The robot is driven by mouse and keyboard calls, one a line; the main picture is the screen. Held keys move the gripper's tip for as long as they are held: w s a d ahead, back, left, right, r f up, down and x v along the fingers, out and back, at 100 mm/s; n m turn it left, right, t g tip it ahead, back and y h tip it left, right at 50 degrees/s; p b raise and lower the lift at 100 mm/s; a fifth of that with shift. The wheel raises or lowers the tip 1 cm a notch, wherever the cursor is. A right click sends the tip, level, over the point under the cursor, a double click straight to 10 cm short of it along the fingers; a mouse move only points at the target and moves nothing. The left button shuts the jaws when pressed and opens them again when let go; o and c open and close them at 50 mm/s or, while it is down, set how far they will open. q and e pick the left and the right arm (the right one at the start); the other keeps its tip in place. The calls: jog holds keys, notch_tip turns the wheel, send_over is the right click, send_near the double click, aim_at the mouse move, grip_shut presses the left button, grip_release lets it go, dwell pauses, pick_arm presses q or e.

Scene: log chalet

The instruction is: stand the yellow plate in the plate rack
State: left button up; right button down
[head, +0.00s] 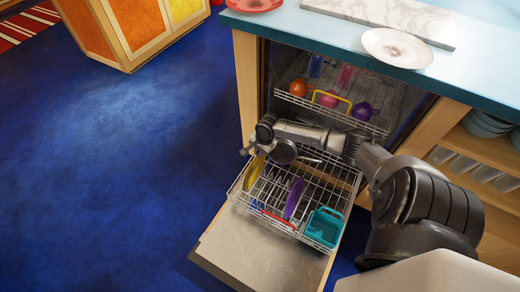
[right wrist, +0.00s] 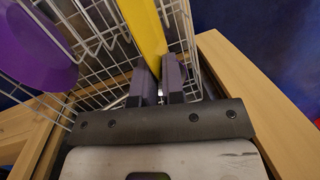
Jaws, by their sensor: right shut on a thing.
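The yellow plate (head: 254,173) is on edge at the left side of the pulled-out lower wire rack (head: 328,176) of the open dishwasher. My right gripper (head: 254,153) is above the plate's top edge and shut on it. In the right wrist view the yellow plate (right wrist: 144,30) runs edge-on between the two dark fingers (right wrist: 160,82), with rack wires on both sides. Its lower edge is hidden, so I cannot tell whether it rests on the rack floor. My left gripper is not in view.
A purple plate (head: 294,199) and a teal basket (head: 324,228) are in the lower rack, right of the yellow plate. The upper rack (head: 335,112) holds coloured cups and bowls. The open door (head: 262,252) lies below. The counter (head: 300,30) above carries a white plate (head: 397,47).

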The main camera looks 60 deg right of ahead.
jog(key=shift+f+b, duration=0.9)
jog(key=shift+f, duration=1.85)
jog(key=c, duration=1.1)
grip_release()
jog(key=shift+c, duration=0.2)
notch_tip(320, 180, up, 14)
jog(key=s+d+p, duration=0.1)
jog(key=s+p, duration=0.1)
jog(key=p, duration=0.3)
jog(key=shift+d+f, duration=0.15)
jog(key=shift+f, duration=0.1)
